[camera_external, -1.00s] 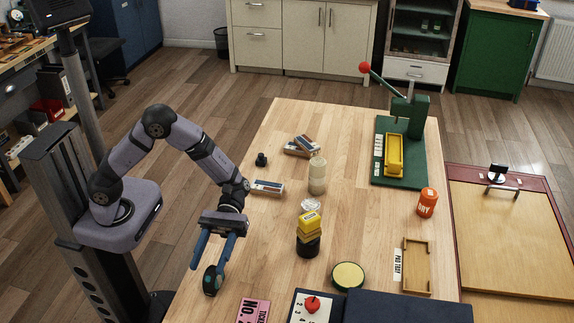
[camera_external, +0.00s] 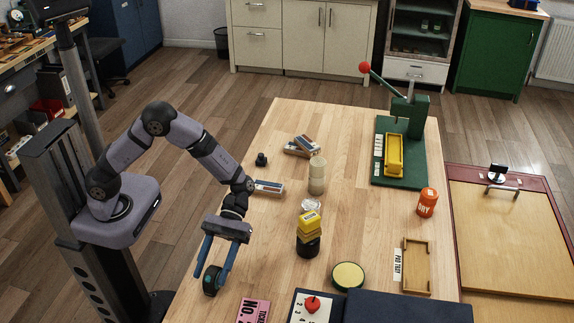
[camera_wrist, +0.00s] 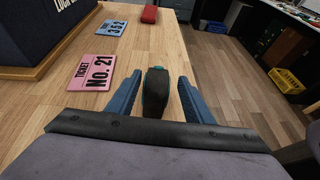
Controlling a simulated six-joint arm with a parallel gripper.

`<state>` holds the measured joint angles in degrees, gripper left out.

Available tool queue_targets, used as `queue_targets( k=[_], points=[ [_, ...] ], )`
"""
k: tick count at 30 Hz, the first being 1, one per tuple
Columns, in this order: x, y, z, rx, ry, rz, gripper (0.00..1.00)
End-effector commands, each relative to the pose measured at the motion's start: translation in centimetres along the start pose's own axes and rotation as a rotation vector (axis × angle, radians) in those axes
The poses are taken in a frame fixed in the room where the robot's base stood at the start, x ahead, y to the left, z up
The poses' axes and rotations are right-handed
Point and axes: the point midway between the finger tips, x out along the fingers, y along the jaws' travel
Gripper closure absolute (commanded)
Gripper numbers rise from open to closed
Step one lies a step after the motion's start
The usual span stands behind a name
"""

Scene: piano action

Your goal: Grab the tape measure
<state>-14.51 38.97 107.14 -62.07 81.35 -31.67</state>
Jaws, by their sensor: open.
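The tape measure appears to be the rounded black object with teal edging (camera_external: 211,283) at the table's near left edge. It also shows in the wrist view (camera_wrist: 155,93), standing on edge on the wood. My gripper (camera_external: 210,280) is open, with its two blue fingers on either side of this object. In the wrist view my gripper (camera_wrist: 158,95) has the object between its fingers, with a gap visible to the right finger. Contact with the left finger is hard to tell. The object's underside is hidden.
A pink ticket (camera_external: 252,311) lies right of my gripper; a blue ticket (camera_wrist: 111,28) and a red object (camera_wrist: 149,14) lie farther along in the wrist view. A yellow item (camera_external: 309,222) sits on a black cylinder (camera_external: 308,246). The table edge is close beside the object.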

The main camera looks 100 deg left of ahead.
Motion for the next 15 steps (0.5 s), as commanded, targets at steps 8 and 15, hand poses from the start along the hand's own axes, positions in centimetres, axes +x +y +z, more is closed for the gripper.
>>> queue_targets(
  k=[8, 15],
  points=[
    [2.7, 0.4, 0.1, -0.001, -0.001, -0.003, 0.53],
    [5.0, 0.5, 0.0, 0.000, -0.001, -0.001, 0.53]
  ],
)
